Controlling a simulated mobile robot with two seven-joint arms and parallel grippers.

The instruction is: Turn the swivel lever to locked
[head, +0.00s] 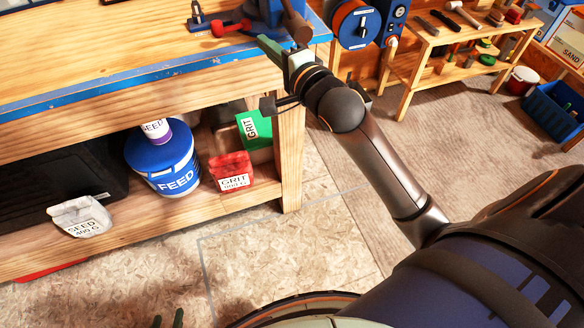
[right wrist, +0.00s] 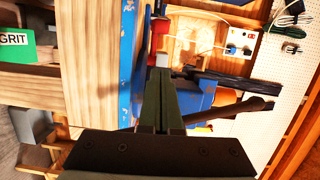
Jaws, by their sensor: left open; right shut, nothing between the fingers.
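A blue vise (head: 262,10) stands on the bench corner at the top of the head view, partly cut off. A red lever (head: 231,28) sticks out to the left at its base; I take it for the swivel lever. A red part also shows past the fingertips in the right wrist view (right wrist: 160,36); I cannot tell if it is the same lever. My right gripper (head: 268,46) is shut and empty beside the vise at the bench edge; contact cannot be told. My left gripper (head: 168,319) shows only two fingertips, apart and empty, at the bottom edge.
The vise's dark handle bar (head: 296,22) hangs close to my right gripper. The blue-edged workbench (head: 110,82) carries a shelf with a feed tub (head: 165,170) and a red grit bag (head: 232,172). Open floor lies below.

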